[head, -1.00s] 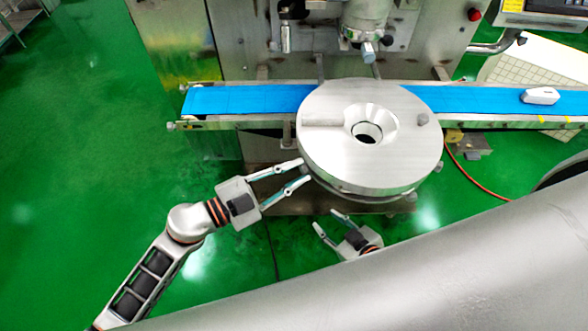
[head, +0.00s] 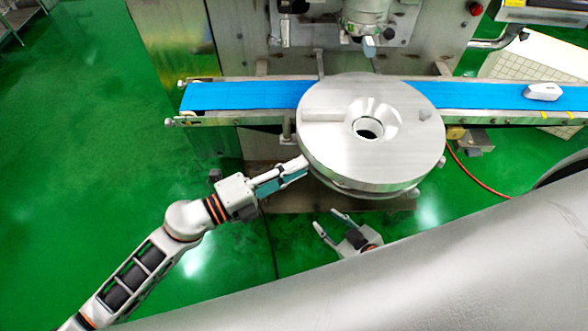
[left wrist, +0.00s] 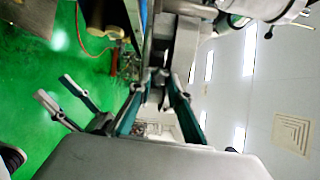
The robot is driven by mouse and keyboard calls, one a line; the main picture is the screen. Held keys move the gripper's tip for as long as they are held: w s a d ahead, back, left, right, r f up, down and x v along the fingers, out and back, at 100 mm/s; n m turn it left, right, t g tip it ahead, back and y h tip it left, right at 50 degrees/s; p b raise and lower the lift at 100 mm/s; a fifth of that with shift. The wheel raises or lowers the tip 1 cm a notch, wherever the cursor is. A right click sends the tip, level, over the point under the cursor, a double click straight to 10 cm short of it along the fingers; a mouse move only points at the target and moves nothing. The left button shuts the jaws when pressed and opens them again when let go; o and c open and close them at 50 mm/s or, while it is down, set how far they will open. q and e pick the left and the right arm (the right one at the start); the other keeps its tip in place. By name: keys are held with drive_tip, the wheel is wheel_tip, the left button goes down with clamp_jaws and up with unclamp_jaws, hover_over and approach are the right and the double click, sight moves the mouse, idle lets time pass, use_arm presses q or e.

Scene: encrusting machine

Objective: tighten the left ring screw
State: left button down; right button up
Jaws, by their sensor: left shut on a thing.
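The round metal disc (head: 335,170) with a central hole sits in front of the blue belt in the head view. My left gripper (head: 300,166) has its fingers together at the disc's left rim. It is shut on the left ring screw, which the fingertips hide. In the left wrist view the left gripper (left wrist: 163,80) reaches up to a grey metal part (left wrist: 178,50). My right gripper (head: 327,222) is open and empty, below the disc and apart from it. It also shows open in the left wrist view (left wrist: 52,95).
The blue conveyor belt (head: 240,96) runs behind the disc, with a small white object (head: 543,92) on its right end. The machine's metal head (head: 366,15) stands above the disc. An orange-red cable (head: 468,178) hangs at right. Green floor is free at left.

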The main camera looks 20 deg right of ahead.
use_arm(q)
drive_tip(key=shift+w+f+m+b, duration=0.1)
drive_tip(key=shift+m+b, duration=1.65)
drive_tip(key=shift+m, duration=3.4)
drive_tip(key=shift+w+f+m+b, duration=0.1)
drive_tip(key=shift+m+b, duration=1.65)
drive_tip(key=shift+m, duration=3.4)
drive_tip(key=c, duration=1.9)
unclamp_jaws()
drive_tip(key=shift+a, duration=0.1)
